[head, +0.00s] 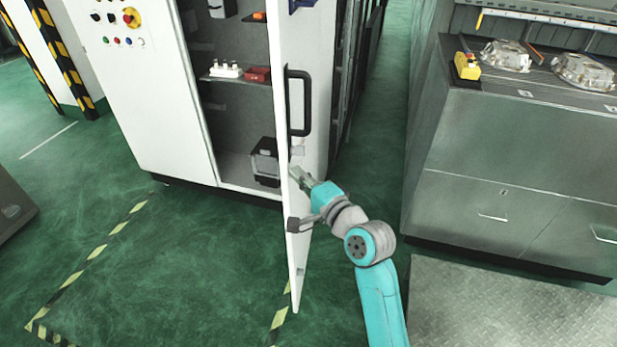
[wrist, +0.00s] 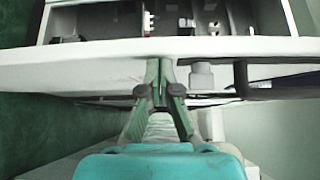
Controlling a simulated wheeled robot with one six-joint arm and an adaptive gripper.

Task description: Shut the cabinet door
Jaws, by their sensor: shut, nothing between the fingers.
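The white cabinet (head: 150,90) stands at the upper left with its door (head: 279,120) swung open towards me, seen nearly edge-on. A black handle (head: 306,103) is on the door's outer face. My gripper (head: 296,176) is shut and empty at the outer face of the door, below the handle. In the wrist view the shut fingers (wrist: 163,66) point at the door (wrist: 90,72), with their tips at or very near its surface. I cannot tell whether they touch. The handle (wrist: 262,84) shows at the right there.
Cabinet shelves hold a red box (head: 257,74), white parts (head: 226,70) and a dark device (head: 265,162). A grey workbench (head: 500,150) with castings stands at the right. Green floor with yellow-black tape (head: 97,252) is open at the lower left. A metal plate (head: 510,300) lies at the lower right.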

